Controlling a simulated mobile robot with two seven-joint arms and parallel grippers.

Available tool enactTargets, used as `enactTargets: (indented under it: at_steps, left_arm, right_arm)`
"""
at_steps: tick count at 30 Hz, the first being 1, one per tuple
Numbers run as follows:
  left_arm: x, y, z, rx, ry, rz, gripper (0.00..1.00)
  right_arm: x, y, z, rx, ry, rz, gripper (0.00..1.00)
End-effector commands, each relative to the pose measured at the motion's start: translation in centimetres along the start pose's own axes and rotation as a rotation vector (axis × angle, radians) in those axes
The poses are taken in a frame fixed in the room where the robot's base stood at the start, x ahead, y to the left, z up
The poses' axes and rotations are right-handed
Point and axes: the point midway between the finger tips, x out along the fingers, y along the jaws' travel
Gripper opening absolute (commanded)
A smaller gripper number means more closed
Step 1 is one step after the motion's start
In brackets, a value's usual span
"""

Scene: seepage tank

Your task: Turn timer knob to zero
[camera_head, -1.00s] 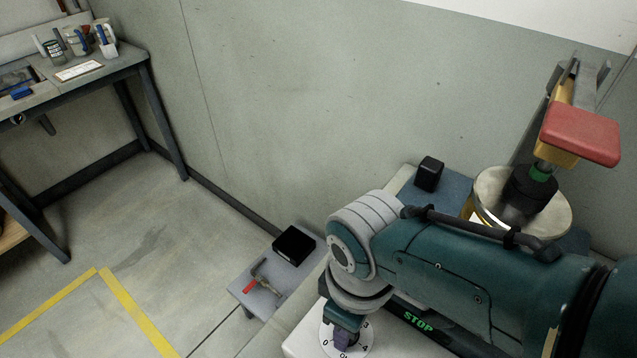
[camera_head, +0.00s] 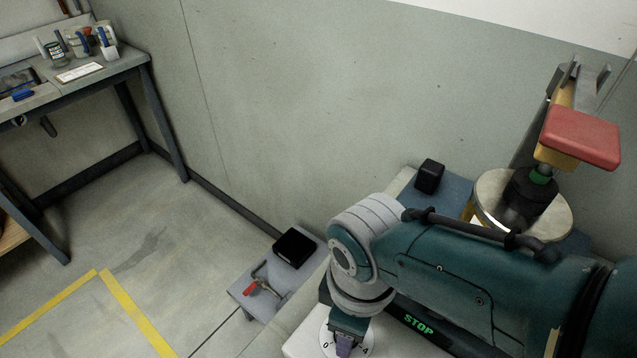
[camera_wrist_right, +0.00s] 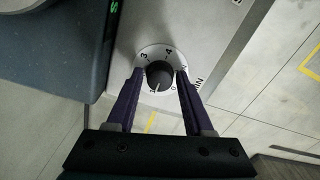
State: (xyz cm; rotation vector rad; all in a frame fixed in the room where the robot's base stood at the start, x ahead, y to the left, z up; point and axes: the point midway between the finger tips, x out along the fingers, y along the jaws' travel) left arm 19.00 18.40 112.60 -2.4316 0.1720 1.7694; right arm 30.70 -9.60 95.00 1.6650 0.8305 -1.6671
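The timer knob (camera_wrist_right: 159,74) is a dark round knob on a white numbered dial (camera_wrist_right: 145,51). Its light pointer mark appears to face the bottom of the wrist view, to the left of the 0; the exact reading is hard to tell. My right gripper (camera_wrist_right: 159,73) is open, with one purple finger on each side of the knob and small gaps between. In the head view my right gripper (camera_head: 345,343) comes down over the dial (camera_head: 328,346) and hides the knob. My left gripper is not in view.
A panel with a green STOP display (camera_head: 418,320) lies beside the dial under my arm. A round metal-topped tank (camera_head: 490,187) and a red-handled press (camera_head: 580,137) stand at the right. A low grey table (camera_head: 245,297) holds a black box (camera_head: 294,247) and red-handled tool (camera_head: 262,287).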

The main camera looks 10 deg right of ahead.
Motion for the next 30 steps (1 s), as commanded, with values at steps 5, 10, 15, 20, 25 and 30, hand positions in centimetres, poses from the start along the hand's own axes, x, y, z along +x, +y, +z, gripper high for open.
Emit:
enactTargets:
  at_steps: [5, 10, 15, 20, 25, 30]
  left_arm:
    - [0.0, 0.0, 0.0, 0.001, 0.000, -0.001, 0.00]
    - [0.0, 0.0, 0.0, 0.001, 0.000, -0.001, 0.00]
    - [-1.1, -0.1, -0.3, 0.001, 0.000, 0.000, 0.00]
    - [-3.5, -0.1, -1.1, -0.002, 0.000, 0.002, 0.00]
    - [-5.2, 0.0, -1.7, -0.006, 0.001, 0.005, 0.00]
    - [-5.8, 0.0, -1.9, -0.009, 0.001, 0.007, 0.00]
  right_arm:
    - [0.0, 0.0, 0.0, 0.000, 0.001, 0.000, 0.71]
    - [0.0, 0.0, -0.1, 0.000, 0.001, 0.000, 0.71]
    - [-1.4, 0.0, -0.1, 0.000, 0.003, 0.000, 0.71]
    - [-4.8, 0.0, -0.1, 0.000, 0.004, 0.001, 0.71]
    - [-7.9, 0.0, -0.1, 0.001, 0.004, 0.001, 0.71]
    - [-9.6, 0.0, 0.0, 0.001, 0.002, 0.001, 0.71]
